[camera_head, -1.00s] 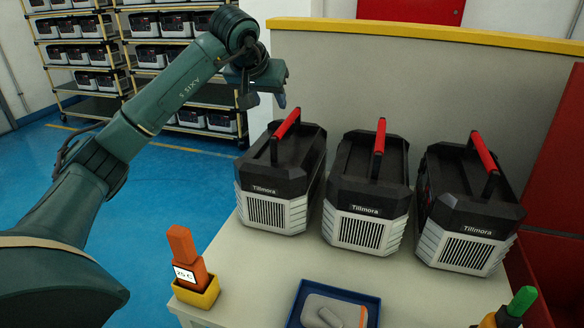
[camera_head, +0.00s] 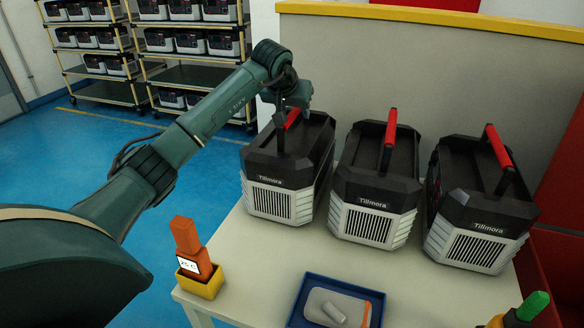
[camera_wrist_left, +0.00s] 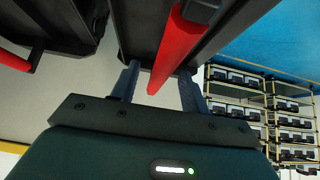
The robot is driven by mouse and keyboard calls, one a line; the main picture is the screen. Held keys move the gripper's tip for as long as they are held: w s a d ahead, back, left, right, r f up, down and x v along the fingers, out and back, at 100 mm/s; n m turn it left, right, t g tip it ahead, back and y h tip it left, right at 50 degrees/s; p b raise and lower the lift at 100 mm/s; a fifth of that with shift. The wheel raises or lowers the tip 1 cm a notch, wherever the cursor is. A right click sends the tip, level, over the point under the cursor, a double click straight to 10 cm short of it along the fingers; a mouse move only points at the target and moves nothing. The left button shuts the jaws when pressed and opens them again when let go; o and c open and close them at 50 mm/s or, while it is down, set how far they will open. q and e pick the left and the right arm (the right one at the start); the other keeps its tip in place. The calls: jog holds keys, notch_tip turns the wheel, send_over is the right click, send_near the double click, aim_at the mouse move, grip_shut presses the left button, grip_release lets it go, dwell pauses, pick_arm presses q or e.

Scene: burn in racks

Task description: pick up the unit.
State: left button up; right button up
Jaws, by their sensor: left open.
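Three black and light grey Tillmora units stand in a row on the table: the left unit (camera_head: 278,190), the middle unit (camera_head: 372,205) and the right unit (camera_head: 478,230). Each has a red top handle. My left gripper (camera_head: 285,122) is at the handle (camera_head: 294,117) of the left unit. In the left wrist view its two blue-grey fingers (camera_wrist_left: 160,85) are open, one on each side of the red handle (camera_wrist_left: 172,50), which shows between them. Whether the fingers touch the handle cannot be told. My right gripper is in neither view.
An orange device in a yellow holder (camera_head: 200,285) stands at the table's front left. A blue tray (camera_head: 292,318) with a grey item lies at the front. A green-topped object (camera_head: 532,306) is at front right. A panel (camera_head: 430,70) rises behind the units. Shelves of units (camera_head: 150,60) stand back left.

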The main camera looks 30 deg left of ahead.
pick_arm(q)
jog(key=shift+x, duration=1.1)
jog(key=shift+a, duration=0.1)
grip_shut()
dwell(0.4)
